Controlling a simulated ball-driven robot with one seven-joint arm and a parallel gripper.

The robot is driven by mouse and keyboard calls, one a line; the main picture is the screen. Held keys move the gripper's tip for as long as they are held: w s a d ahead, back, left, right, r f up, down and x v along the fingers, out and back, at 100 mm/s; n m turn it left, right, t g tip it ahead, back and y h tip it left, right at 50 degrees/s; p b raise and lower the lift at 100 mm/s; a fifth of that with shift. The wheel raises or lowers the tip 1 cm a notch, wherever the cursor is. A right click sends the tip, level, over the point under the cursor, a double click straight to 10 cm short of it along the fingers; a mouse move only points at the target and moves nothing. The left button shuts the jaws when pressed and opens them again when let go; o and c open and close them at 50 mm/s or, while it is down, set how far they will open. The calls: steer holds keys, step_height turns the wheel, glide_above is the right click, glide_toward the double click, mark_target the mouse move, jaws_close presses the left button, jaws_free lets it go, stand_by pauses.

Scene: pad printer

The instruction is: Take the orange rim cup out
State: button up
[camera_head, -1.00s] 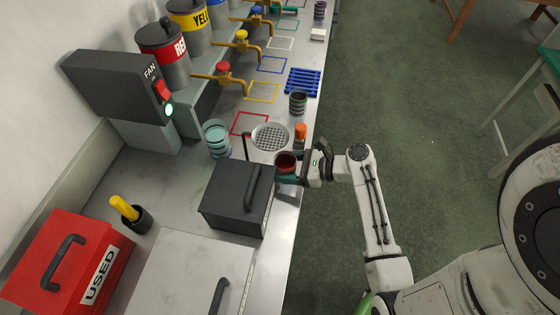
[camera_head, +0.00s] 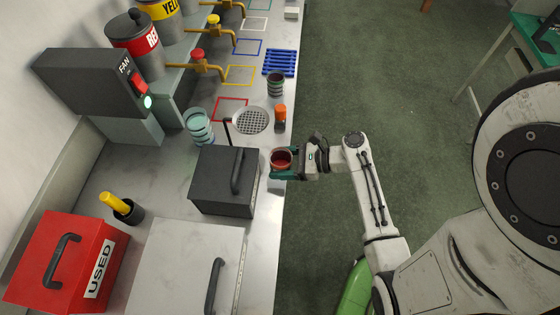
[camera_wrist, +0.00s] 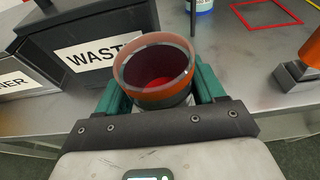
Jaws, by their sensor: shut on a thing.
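The cup (camera_head: 281,159) has an orange band below a pale translucent rim and a dark red inside. It is upright in my gripper (camera_head: 284,170), at the front edge of the bench, right of the black box. In the wrist view the cup (camera_wrist: 154,92) sits between the two green fingers of my gripper (camera_wrist: 160,88), which are shut on its sides. Its lower part is hidden by the gripper. I cannot tell how high it is above the bench.
The black WASTE box (camera_head: 223,183) stands close left of the cup. A round strainer (camera_head: 251,120), an orange-topped item (camera_head: 281,115), a dark banded cup (camera_head: 276,84) and a teal-banded cup (camera_head: 198,127) stand beyond. Open floor (camera_head: 335,100) lies right of the bench.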

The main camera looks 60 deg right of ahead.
mark_target(281, 154)
steer(key=shift+r+p, duration=1.15)
steer(key=shift+r, duration=1.4)
